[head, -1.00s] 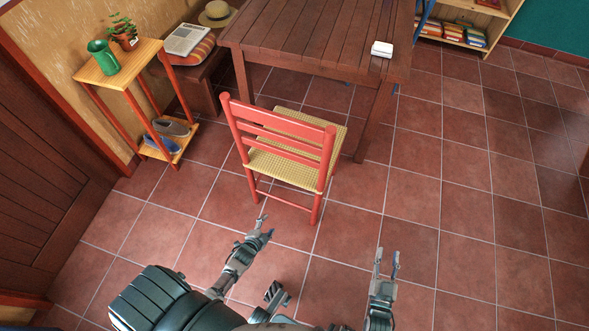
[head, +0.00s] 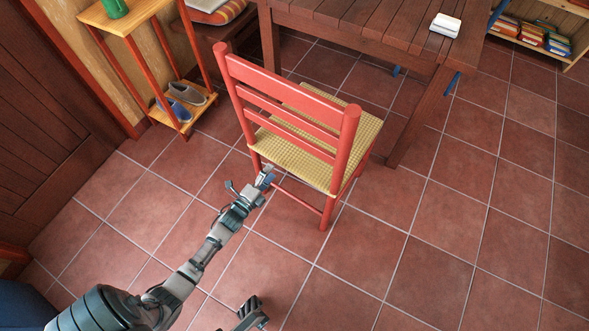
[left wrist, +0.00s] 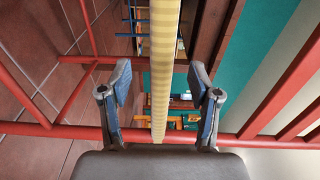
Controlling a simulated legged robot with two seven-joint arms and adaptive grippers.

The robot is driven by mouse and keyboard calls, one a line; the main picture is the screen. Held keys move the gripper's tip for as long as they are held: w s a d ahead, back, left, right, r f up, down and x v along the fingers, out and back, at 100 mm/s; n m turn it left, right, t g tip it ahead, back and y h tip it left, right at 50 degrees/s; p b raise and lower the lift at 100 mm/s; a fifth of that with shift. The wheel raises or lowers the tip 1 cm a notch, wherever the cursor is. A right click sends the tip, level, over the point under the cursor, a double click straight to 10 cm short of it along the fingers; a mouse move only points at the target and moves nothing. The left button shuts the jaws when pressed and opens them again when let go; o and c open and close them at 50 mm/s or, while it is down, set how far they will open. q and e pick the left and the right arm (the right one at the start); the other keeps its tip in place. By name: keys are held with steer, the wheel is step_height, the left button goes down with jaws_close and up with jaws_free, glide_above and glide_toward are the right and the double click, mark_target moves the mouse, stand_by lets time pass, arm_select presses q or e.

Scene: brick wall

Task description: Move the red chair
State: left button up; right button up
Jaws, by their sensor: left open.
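The red chair (head: 290,130) has a red slatted back toward me and a yellow woven seat (head: 340,115). It stands upright on the tiles at the table's near side. My left gripper (head: 252,183) is open at the chair's back, low by its near left leg. In the left wrist view the open fingers (left wrist: 164,95) are on either side of the seat (left wrist: 163,70), seen edge-on as a yellow strip. I cannot tell whether the seat edge is between the fingers or beyond them; no grip shows. Red rails (left wrist: 260,132) cross behind the fingers.
The wooden table (head: 370,35), with a white box (head: 445,24) on it, stands just beyond the chair. A small shelf stand (head: 128,18) with shoes (head: 185,97) is at left. A bookcase (head: 572,62) is at the far right. The tiled floor at right is open.

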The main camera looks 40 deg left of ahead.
mark_target(277, 164)
arm_select(q)
steer(key=w, duration=0.3)
steer(key=w+a+b, duration=0.1)
steer(key=w, duration=0.2)
steer(key=shift+a, duration=0.1)
steer(key=shift+r, duration=0.1)
jaws_close()
